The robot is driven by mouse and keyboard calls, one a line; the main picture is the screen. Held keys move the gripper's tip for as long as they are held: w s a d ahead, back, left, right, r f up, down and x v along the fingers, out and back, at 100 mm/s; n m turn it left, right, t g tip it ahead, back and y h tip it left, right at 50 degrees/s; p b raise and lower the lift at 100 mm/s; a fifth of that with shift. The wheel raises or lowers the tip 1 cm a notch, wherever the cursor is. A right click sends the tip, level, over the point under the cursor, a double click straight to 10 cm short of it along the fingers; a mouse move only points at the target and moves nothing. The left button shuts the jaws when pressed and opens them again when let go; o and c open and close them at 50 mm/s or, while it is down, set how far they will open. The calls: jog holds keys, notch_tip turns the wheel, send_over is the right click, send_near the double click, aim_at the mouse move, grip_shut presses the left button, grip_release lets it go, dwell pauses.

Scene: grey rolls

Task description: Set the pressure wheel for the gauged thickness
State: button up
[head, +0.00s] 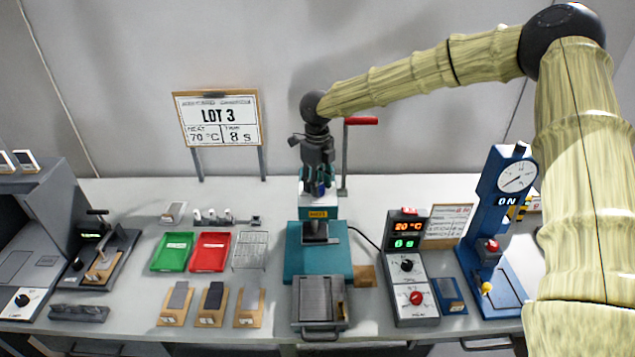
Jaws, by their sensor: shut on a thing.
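A teal heat press (318,255) with a yellow label on its head stands at the middle of the bench. My gripper (318,186) points down at the top of the press head. Its jaws are shut around a small dark-blue part there, which looks like the pressure wheel; the fingers hide most of it, and any scale on it cannot be read. A gauge with a small green display (91,235) stands at the left, with a tan-backed piece (103,267) at it; its reading is too small to tell.
A red-handled lever (360,121) rises just right of my gripper. A control box (410,267) and a blue dial press (500,225) stand to the right. Green (172,252) and red (210,252) trays, a wire rack (250,251) and a LOT 3 sign (218,119) are left.

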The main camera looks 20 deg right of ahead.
jog(key=m, duration=0.5)
jog(key=shift+w+r+m, duration=0.15)
jog(key=shift+m, duration=0.15)
jog(key=shift+m+b, duration=0.55)
jog(key=shift+m, duration=1.65)
jog(key=o, duration=0.9)
jog(key=shift+d, duration=0.1)
jog(key=shift+o, duration=0.7)
notch_tip(320, 180, up, 12)
